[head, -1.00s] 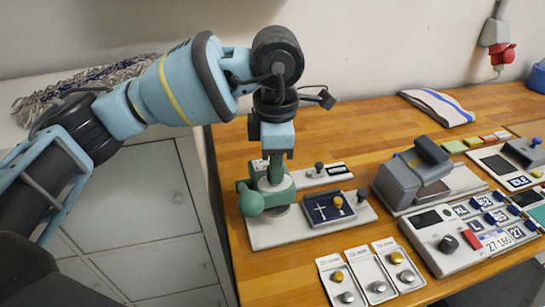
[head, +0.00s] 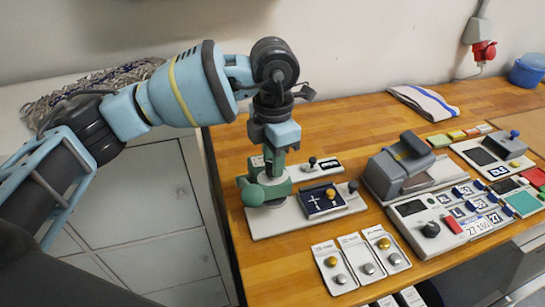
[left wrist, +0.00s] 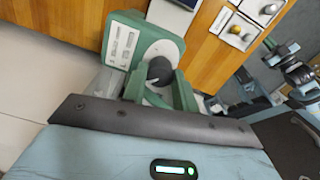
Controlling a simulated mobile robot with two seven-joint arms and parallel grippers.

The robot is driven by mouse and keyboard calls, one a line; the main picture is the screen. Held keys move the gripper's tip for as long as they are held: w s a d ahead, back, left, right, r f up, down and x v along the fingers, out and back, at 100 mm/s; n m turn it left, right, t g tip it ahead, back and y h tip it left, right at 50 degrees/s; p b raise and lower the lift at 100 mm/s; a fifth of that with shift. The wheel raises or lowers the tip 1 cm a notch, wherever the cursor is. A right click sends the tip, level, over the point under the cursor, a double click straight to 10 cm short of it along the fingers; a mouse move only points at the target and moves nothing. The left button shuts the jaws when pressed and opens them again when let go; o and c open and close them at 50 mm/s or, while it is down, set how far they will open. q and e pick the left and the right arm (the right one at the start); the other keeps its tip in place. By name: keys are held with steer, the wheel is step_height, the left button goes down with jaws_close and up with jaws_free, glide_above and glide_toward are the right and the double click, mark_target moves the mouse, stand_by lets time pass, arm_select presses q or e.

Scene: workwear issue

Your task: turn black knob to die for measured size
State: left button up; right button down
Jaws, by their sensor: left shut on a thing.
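The green press-like machine (head: 252,193) stands on a pale base plate at the left end of the wooden bench, with a round green end facing me. My left gripper (head: 276,166) points down onto its top. In the left wrist view my left gripper (left wrist: 160,80) has its greenish fingers on either side of a black knob (left wrist: 159,70) and is shut on it. The green machine (left wrist: 122,46) shows a pale label plate beside the knob. The knob is hidden by the gripper in the head view, and its pointer setting cannot be read.
Three plates with metal pieces (head: 361,258) lie in front. A grey device (head: 396,170) and a control panel (head: 411,208) are to the right. Part of a dark arm (left wrist: 297,72) shows in the wrist view.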

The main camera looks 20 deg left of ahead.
arm_select(q)
steer(key=o, duration=1)
steer(key=shift+c, duration=0.2)
steer(key=shift+r, duration=3.95)
steer(key=shift+f, duration=0.1)
